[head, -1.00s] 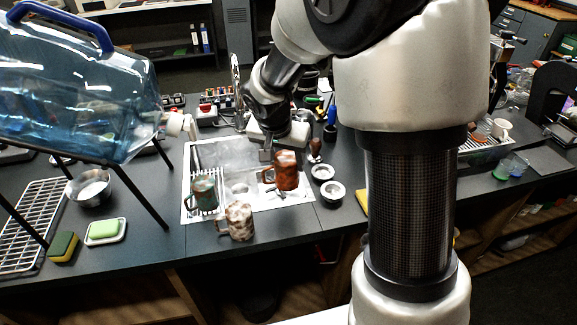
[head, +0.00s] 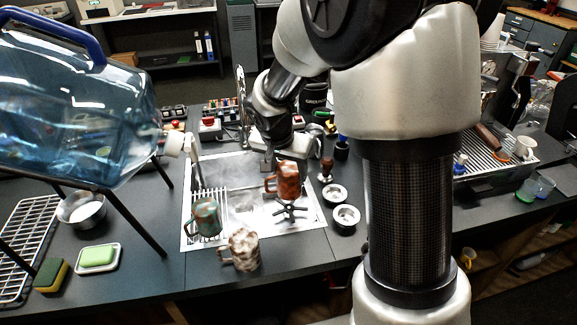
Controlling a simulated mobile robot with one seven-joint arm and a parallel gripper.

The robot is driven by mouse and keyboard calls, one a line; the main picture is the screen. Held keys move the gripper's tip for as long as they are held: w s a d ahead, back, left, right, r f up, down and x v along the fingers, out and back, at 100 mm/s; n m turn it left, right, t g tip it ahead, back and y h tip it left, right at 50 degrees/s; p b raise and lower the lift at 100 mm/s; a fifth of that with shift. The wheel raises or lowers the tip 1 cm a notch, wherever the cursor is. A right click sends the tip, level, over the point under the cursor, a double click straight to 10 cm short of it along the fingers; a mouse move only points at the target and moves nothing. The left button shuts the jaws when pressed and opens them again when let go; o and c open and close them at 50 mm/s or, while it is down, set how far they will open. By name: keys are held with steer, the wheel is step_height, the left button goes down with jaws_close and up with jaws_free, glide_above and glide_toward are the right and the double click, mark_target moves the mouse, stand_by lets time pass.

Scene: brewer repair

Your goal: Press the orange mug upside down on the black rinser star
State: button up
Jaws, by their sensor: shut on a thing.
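The orange mug (head: 288,184), mottled orange-brown with its handle on the left, is in my gripper (head: 267,166). My gripper is shut on it; the fingertips are small and partly hidden. The mug shows above and slightly behind the black rinser star (head: 290,211), with a small gap in the picture between the mug's lower edge and the star. I cannot tell which way the mug's mouth faces. The star lies in the right part of the pale sink tray (head: 250,242), its arms spread and largely uncovered.
A green-brown mug (head: 205,218) stands on the rack at the tray's left. A cream-brown mug (head: 243,250) stands at its front edge. Two small metal cups (head: 346,217) and a tamper (head: 326,170) stand to the right. A big blue water bottle (head: 75,110) looms at left.

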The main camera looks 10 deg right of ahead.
steer(key=shift+f+b, duration=2.7)
steer(key=shift+f, duration=0.25)
steer(key=shift+f+b, duration=0.7)
steer(key=shift+r+p, duration=0.6)
steer(key=shift+r, duration=1)
steer(key=shift+r, duration=0.1)
stand_by(0.3)
steer(key=shift+r+p, duration=1.55)
steer(key=shift+r, duration=1.35)
